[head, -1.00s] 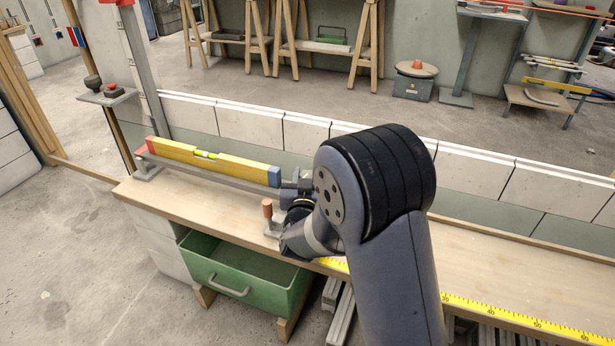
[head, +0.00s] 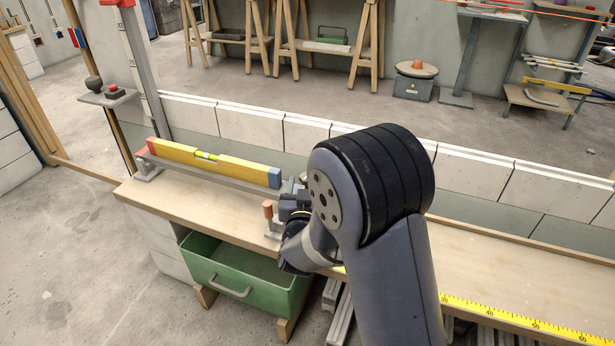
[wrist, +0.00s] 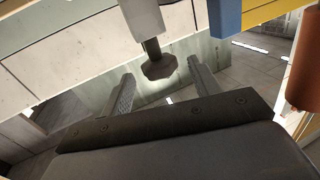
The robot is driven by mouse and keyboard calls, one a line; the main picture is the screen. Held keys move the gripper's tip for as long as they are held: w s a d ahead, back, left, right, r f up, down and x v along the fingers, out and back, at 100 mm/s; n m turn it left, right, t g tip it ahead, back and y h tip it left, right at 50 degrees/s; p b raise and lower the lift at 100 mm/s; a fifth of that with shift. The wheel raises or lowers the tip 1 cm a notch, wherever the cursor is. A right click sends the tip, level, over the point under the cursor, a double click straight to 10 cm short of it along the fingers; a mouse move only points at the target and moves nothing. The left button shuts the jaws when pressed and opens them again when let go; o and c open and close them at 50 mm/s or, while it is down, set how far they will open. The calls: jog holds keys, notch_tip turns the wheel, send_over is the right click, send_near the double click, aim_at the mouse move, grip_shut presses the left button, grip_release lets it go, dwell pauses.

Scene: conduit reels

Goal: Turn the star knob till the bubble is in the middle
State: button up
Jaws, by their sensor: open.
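The yellow spirit level (head: 240,169) lies on a grey rail with its red end at left and its blue end at right. Its green vial (head: 206,156) is too small to tell where the bubble sits. In the wrist view the dark star knob (wrist: 160,67) hangs on a short stem, and the level's blue end (wrist: 226,14) shows above right. My gripper (wrist: 160,72) is open, one finger on each side of the knob, with gaps showing between. In the head view my arm hides the knob.
An orange-handled clamp (head: 267,210) stands close to my wrist; its orange handle also shows in the wrist view (wrist: 303,75). The level rests above a wooden bench (head: 190,205). A green drawer (head: 240,275) stands open below, and a yellow tape (head: 500,316) runs along the front edge.

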jog(key=s+p, duration=0.1)
jog(key=s, duration=0.6)
jog(key=shift+s+a, duration=0.2)
jog(key=shift+s, duration=0.15)
jog(key=w, duration=0.3)
jog(key=w+b, duration=0.1)
jog(key=w, duration=0.3)
jog(key=w+b, duration=0.1)
jog(key=w, duration=0.3)
jog(key=shift+d, duration=0.3)
jog(key=shift+s+n+y, duration=0.1)
jog(key=shift+n+y, duration=0.2)
jog(key=shift+y, duration=0.2)
